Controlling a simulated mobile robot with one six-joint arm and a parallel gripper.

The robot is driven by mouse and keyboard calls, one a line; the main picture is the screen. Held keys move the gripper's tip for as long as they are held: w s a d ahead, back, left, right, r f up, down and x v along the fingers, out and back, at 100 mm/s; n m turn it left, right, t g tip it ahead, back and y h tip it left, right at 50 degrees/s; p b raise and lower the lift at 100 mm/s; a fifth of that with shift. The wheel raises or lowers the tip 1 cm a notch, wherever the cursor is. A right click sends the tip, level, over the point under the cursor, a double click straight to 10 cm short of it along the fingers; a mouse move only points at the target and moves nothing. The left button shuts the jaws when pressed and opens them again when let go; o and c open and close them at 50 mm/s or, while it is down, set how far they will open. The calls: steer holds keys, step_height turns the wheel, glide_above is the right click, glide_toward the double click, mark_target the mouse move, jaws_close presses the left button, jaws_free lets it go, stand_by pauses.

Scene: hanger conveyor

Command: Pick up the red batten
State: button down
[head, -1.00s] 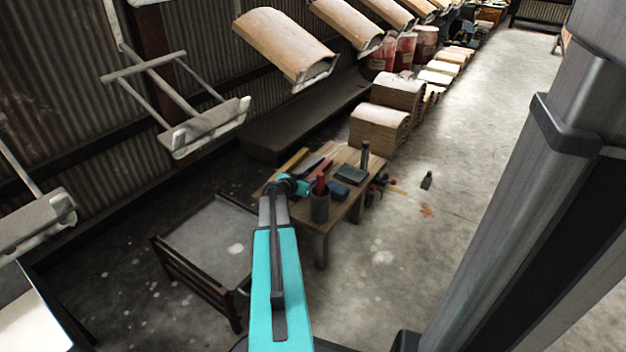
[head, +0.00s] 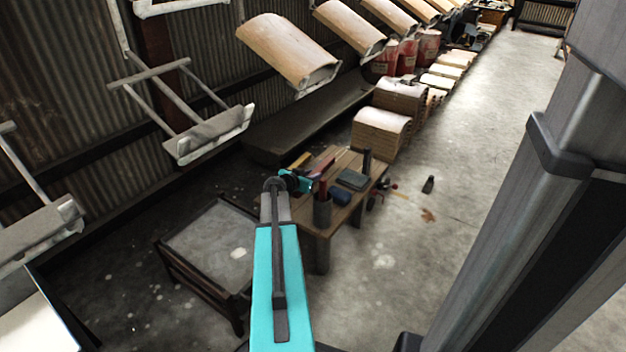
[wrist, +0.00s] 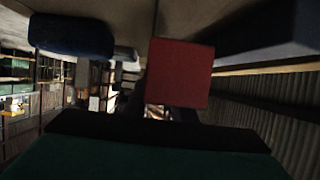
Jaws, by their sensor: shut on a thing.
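The red batten (wrist: 180,73) shows in the wrist view as a square red end face, just ahead of the dark gripper body. My gripper (wrist: 165,108) is shut on it, though its fingers are dark and mostly hidden. In the head view the red batten (head: 324,168) is a small red strip above the workbench (head: 343,216), beside my teal wrist. My arm hides part of it there. I cannot tell for certain whether it is clear of the bench top.
On the bench stand a dark cup (head: 322,211), a blue block (head: 341,196), a grey box (head: 353,179) and a dark upright cylinder (head: 367,160). A low table (head: 210,245) is at left. Hangers (head: 208,135) and curved wooden panels (head: 285,50) hang above.

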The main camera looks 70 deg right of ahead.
steer(key=shift+r+p, duration=0.95)
steer(key=shift+r, duration=2.05)
